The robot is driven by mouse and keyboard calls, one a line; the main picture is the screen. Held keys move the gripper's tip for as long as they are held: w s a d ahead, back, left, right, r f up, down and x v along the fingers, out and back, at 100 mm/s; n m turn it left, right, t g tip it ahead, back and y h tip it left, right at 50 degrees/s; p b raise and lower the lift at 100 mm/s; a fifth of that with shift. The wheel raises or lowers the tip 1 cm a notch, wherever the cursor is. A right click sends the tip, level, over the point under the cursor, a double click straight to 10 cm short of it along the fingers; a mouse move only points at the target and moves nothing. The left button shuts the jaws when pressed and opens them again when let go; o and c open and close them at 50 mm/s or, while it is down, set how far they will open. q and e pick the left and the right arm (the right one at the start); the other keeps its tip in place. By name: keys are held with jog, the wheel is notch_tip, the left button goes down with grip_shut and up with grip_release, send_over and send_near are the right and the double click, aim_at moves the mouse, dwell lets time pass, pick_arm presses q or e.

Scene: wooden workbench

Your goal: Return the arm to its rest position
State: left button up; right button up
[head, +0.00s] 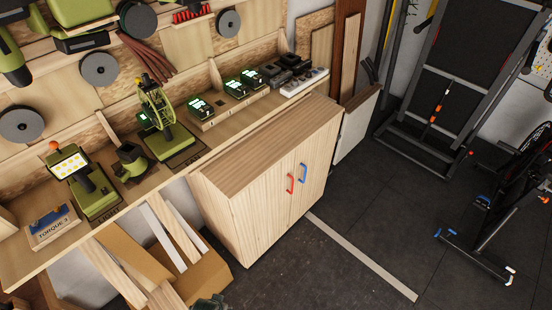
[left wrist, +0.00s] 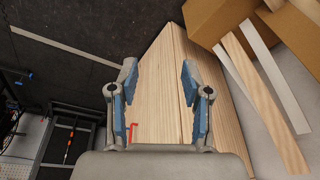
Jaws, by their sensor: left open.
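My left gripper (left wrist: 158,72) shows in the left wrist view with its two blue-padded fingers spread apart. Nothing is between the fingers. The light wooden cabinet (left wrist: 220,110) lies behind them in the picture, with a red handle (left wrist: 104,128) beside the left finger. I see no contact between the gripper and the cabinet, but the gap is hard to judge. In the head view, neither gripper can be made out. My right gripper is in neither view.
The cabinet (head: 250,190) has red and blue handles and stands beside the workbench (head: 135,200), which carries green tools and chargers. A cardboard box (head: 205,275) with planks sits below. Dark floor (head: 350,240) lies open to the right, before a treadmill (head: 455,90) and a bike (head: 500,210).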

pick_arm(q)
jog(key=s+f+g, duration=0.1)
jog(key=s+f, duration=0.3)
jog(key=f, duration=0.7)
jog(key=s+f, duration=0.4)
jog(key=f, duration=0.6)
jog(key=s+a+f+g, duration=0.1)
jog(key=s+a+f, duration=0.2)
jog(key=s+f, duration=0.7)
jog(key=s, duration=0.3)
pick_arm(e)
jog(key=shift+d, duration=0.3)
